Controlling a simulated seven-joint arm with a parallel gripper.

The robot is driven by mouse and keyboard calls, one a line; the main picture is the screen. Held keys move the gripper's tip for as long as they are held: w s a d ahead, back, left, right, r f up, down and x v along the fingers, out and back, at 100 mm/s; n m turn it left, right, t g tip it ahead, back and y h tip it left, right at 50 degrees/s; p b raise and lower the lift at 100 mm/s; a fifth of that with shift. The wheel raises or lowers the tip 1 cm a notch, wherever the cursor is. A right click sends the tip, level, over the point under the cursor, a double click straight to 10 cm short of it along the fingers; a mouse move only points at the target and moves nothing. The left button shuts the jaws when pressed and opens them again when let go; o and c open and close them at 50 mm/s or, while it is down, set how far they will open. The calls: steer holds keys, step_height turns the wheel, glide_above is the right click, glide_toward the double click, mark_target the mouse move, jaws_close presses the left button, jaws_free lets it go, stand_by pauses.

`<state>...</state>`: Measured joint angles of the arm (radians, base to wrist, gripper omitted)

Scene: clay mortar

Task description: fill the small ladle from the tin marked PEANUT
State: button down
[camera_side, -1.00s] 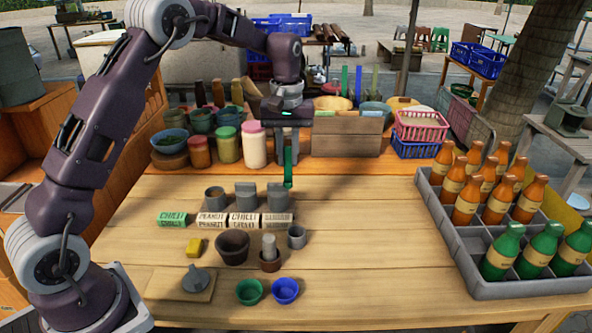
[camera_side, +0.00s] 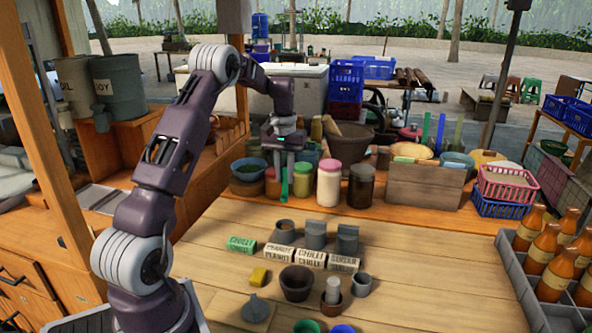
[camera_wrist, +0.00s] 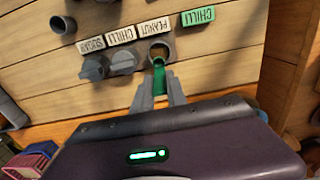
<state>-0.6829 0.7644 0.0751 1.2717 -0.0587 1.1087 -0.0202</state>
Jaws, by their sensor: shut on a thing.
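My gripper (camera_side: 284,170) is shut on a green ladle (camera_side: 284,186), which hangs down from it; the fingers (camera_wrist: 158,97) also show in the wrist view. The ladle (camera_wrist: 158,78) points toward the open grey tin (camera_wrist: 160,44) behind the PEANUT label (camera_wrist: 153,27). Brown contents show inside that tin. In the side view the ladle hangs above and behind the PEANUT tin (camera_side: 284,232), apart from it. Whether the ladle bowl holds anything cannot be told.
Two closed grey tins (camera_side: 315,236) stand right of the PEANUT tin, behind CHILLI and SUGAR labels. A green CHILLI block (camera_side: 241,245) lies at left. Jars (camera_side: 329,184) line the back.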

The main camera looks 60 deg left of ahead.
mark_target(285, 195)
steer(key=shift+f, duration=5.65)
steer(key=shift+f, duration=0.1)
steer(key=shift+f, duration=0.35)
steer(key=shift+r, duration=3.35)
